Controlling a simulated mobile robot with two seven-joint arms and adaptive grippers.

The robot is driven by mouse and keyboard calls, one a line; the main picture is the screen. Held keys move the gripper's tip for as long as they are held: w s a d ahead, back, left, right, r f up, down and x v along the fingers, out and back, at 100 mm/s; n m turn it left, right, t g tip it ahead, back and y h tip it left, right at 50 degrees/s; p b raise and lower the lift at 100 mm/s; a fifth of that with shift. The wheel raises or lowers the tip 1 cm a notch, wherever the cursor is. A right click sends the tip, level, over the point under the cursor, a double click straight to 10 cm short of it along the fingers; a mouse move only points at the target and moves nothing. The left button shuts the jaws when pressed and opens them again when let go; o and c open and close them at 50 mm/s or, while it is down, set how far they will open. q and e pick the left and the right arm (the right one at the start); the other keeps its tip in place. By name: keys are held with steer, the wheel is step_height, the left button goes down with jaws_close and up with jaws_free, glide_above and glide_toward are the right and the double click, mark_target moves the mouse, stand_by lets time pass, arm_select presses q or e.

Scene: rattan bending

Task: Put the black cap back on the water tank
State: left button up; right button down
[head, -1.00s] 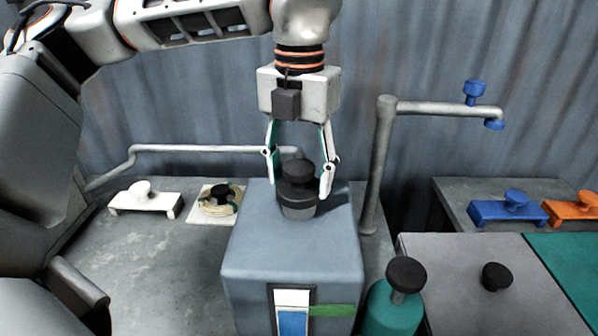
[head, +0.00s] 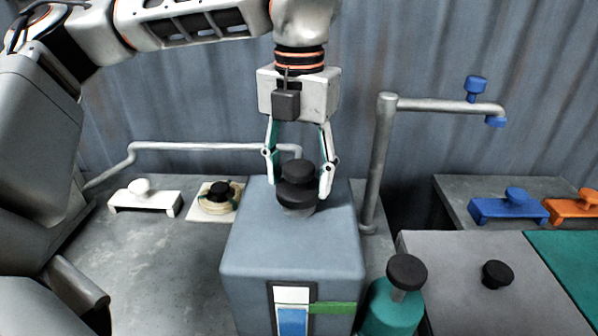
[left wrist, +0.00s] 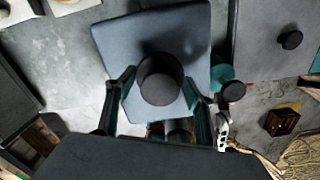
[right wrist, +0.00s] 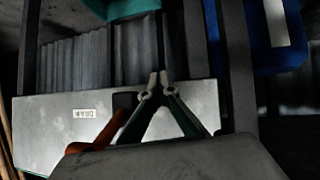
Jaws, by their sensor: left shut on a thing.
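The water tank (head: 290,250) is a blue-grey box with a short grey neck (head: 298,211) on top and a level window on its front. The black cap (head: 297,192) is a dark stepped knob standing upright over the neck. Whether it is fully seated cannot be told. My left gripper (head: 298,178) points straight down with its fingers on both sides of the cap, shut on it. In the left wrist view the cap (left wrist: 160,80) is a dark round disc between the fingers, over the tank top. My right gripper (right wrist: 157,78) shows only in the right wrist view, its fingertips together and empty.
A teal bottle with a black knob (head: 405,272) stands right of the tank. A loose black knob (head: 497,274) lies on the grey table. A pipe stand (head: 379,165) rises behind. White (head: 145,199), blue (head: 508,209) and orange (head: 573,210) fixtures sit to the sides.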

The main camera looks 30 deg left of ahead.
arm_select(q)
steer(key=shift+f, duration=0.45)
stand_by(0.3)
steer(key=o, duration=1.8)
steer(key=shift+o, duration=0.2)
steer(key=shift+r, duration=0.1)
